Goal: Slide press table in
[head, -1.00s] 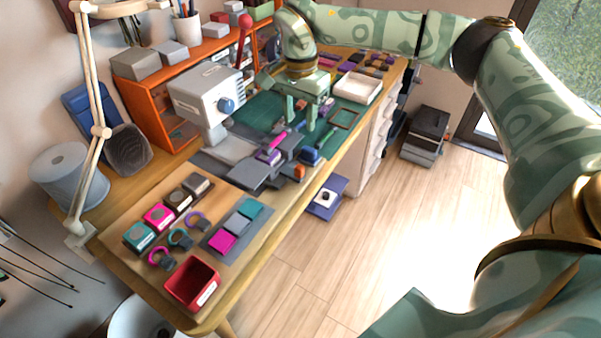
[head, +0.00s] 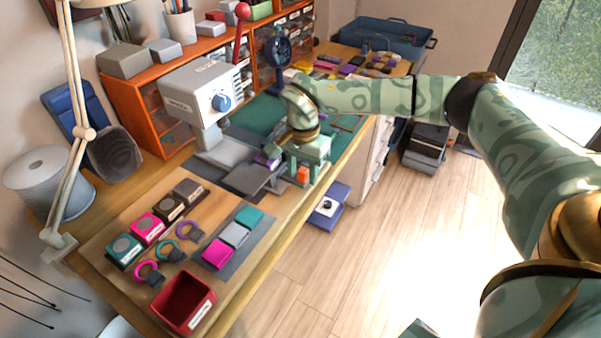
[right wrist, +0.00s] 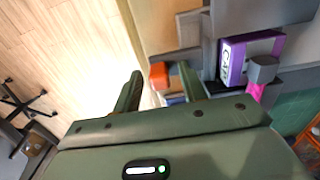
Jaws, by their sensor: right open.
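The grey press (head: 200,92) with its blue dial and red-knobbed lever (head: 242,12) stands at the back of the desk. Its grey sliding table (head: 247,178) extends out toward the desk's front edge. A purple block (right wrist: 250,58) sits on the table and is partly hidden by my arm in the head view. An orange piece (head: 303,174) is at the table's front end; it also shows in the right wrist view (right wrist: 158,76). My right gripper (head: 296,180) is open, its fingers on either side of the orange piece, with no visible grip. My left gripper is out of view.
A board with stamps and rings (head: 165,225), a red bin (head: 183,302) and a tray of coloured tiles (head: 235,236) lie at the front left. An orange shelf (head: 160,128) stands behind the press. The floor right of the desk is mostly clear.

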